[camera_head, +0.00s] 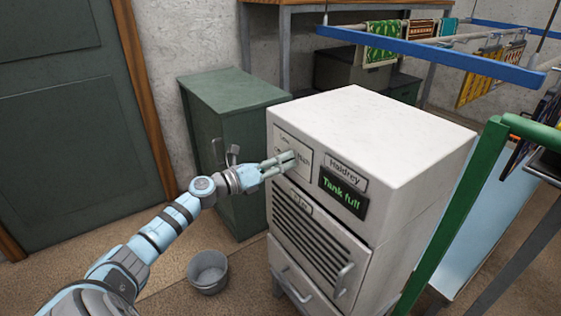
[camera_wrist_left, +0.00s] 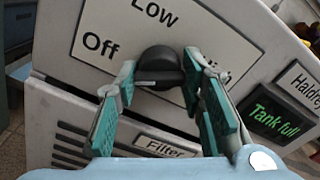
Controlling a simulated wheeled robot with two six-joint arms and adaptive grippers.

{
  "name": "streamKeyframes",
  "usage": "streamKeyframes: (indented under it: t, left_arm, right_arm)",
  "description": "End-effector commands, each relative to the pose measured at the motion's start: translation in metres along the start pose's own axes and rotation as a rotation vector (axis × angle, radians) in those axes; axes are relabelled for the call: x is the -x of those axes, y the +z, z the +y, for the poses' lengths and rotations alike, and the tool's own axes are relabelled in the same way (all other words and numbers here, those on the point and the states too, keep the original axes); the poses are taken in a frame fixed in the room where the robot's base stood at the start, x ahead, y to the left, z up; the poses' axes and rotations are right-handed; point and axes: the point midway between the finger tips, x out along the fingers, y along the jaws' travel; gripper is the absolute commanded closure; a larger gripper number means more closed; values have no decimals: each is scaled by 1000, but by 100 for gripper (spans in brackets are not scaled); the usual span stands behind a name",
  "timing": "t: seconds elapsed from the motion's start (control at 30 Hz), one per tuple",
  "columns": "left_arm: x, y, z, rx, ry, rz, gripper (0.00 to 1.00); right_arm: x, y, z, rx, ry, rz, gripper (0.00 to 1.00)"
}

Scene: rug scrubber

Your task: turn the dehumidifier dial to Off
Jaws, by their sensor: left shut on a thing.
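The white dehumidifier (camera_head: 390,130) stands in the middle of the head view, with a lit "Tank full" display (camera_head: 343,192) on its front. Its black dial (camera_wrist_left: 158,62) sits on a pale plate (camera_wrist_left: 95,22) in the left wrist view. "Off" is at the dial's left, "Low" above it, and the right-hand label is partly hidden by a finger. My left gripper (camera_head: 285,162) is at the dial, with its teal fingers (camera_wrist_left: 158,78) shut on the knob's sides. The knob's bar lies roughly level across the picture. I cannot tell which label it points to. The right gripper is not in view.
A grey bucket (camera_head: 208,272) is on the floor at the dehumidifier's left. A green cabinet (camera_head: 235,105) stands behind it. A green frame (camera_head: 455,210) is close on the right. A blue rail (camera_head: 430,50) with hanging rugs is at the upper right.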

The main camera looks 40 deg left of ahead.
Motion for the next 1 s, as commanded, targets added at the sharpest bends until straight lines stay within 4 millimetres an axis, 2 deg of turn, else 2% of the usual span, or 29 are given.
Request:
streamKeyframes:
  t: [0.27, 0.47, 1.0]
  left_arm:
    - [-1, 1, -2, 41, -2, 0, 92]
    - [-1, 2, -2, 142, -2, 1, 92]
    - [-1, 4, -4, 627, -2, 0, 92]
  right_arm:
    - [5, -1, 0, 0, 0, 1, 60]
    - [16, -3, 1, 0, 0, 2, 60]
    - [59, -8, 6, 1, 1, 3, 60]
